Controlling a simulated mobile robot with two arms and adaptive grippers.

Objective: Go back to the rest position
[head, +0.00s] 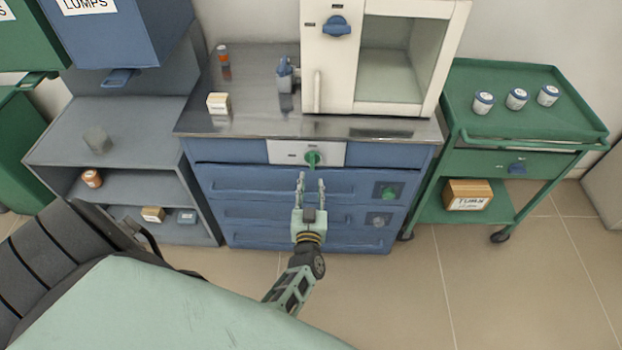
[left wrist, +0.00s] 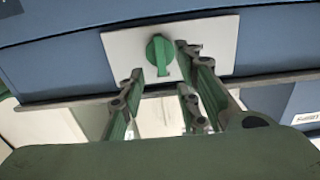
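My left gripper (head: 311,178) is in front of the blue drawer cabinet (head: 240,180), just below and before the green knob (head: 312,158) on its white panel (head: 285,152). Its fingers are apart with nothing between them in the head view. In the left wrist view the open fingers (left wrist: 161,62) point toward the green knob (left wrist: 159,53), whose grip ridge stands roughly upright. Whether a fingertip touches the knob or panel, I cannot tell. My right gripper is not in view.
A white furnace (head: 331,65) and small bottles stand on the steel top. At right is a green trolley (head: 525,90) with several jars and a box (head: 467,194). At left are a grey shelf (head: 130,115) and blue bin (head: 115,45). Open floor (head: 480,290) lies lower right.

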